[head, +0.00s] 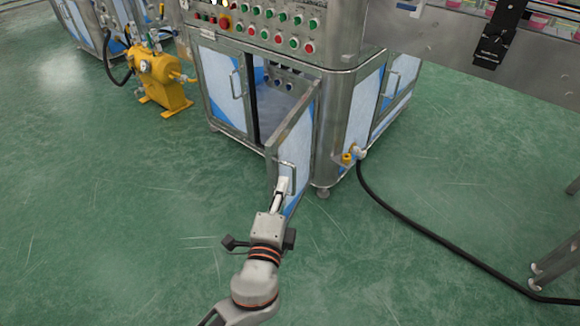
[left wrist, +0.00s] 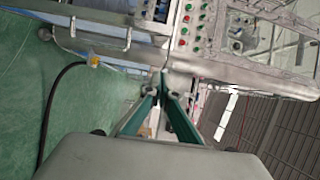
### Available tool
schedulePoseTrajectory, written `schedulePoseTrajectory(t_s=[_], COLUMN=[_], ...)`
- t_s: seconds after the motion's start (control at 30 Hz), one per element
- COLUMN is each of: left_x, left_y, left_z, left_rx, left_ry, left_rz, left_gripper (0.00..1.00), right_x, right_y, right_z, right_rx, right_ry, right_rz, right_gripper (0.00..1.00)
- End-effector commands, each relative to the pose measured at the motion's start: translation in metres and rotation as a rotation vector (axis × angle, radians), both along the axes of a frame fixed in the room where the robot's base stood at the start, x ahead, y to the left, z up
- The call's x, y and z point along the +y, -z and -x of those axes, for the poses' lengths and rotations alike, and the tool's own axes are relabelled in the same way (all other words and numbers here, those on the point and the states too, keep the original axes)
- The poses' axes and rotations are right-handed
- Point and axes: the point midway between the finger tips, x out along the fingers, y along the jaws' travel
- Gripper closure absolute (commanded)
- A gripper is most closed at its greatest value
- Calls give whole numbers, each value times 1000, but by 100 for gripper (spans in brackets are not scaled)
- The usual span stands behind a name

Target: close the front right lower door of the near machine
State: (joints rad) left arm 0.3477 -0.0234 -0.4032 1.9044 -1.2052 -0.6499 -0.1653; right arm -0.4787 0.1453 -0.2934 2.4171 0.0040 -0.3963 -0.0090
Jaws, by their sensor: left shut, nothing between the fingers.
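The near machine (head: 335,97) is a metal cabinet with blue and white panels below a sloped button panel. Its front right lower door (head: 296,135) stands open, swung out toward me, and the dark inside of the cabinet shows behind it. The door has a bar handle (head: 288,165) on its outer part. My left gripper (head: 283,184) is shut and empty, with its fingertips at the door near the handle; I cannot tell whether they touch. In the left wrist view the shut fingers (left wrist: 164,88) point toward the machine's metal body. My right gripper is not in view.
The front left door (head: 222,85) is shut. A yellow pump unit (head: 163,78) stands on the floor to the left. A black hose (head: 420,228) runs across the floor on the right. A metal conveyor frame (head: 470,45) is at the upper right.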

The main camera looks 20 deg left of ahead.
Motion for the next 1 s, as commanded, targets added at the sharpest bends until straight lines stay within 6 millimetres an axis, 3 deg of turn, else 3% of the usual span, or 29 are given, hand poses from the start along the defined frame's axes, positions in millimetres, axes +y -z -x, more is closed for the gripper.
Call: schedulePoseTrajectory(t_s=[0.23, 0.67, 0.8, 1.0], left_x=[3, 16, 37, 53], left_y=[-5, -1, -4, -4], left_z=[-22, -101, -103, -104], left_rx=[-11, -5, -7, -8], left_ry=[-3, -2, -3, -2], left_rz=[-11, -10, -11, -7], left_gripper=[100, 100, 100, 100], right_x=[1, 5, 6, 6], right_y=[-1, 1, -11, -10], right_z=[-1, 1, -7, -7], right_rx=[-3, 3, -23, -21], right_ry=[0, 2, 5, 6], right_rz=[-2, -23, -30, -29], right_gripper=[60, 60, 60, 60])
